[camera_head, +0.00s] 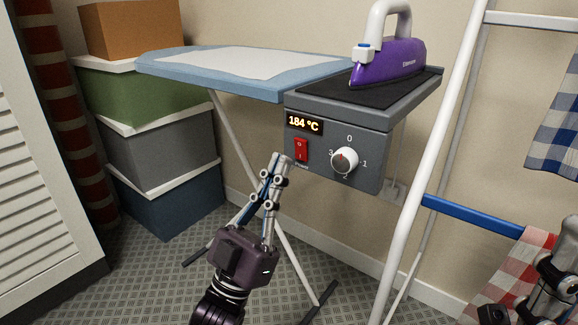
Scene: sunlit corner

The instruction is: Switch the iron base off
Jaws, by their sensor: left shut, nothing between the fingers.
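The grey iron base (375,125) is at the end of the ironing board. A lit display (304,124) on its front reads 184 °C. Below the display is a red rocker switch (301,150), and to its right a round white dial (344,160) with numbers around it. A purple iron (391,62) rests on the dark top pad. My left gripper (282,161) is shut and empty, its tips pointing up just left of and slightly below the switch. I cannot tell whether they touch the base. My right gripper (553,275) shows only partly at the lower right edge.
The blue ironing board (182,68) extends left on thin white legs. Stacked lidded boxes (158,154) stand behind at left. A white rack (432,150) with a blue bar and checked cloths stands at right. A louvred panel (38,190) fills the left edge.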

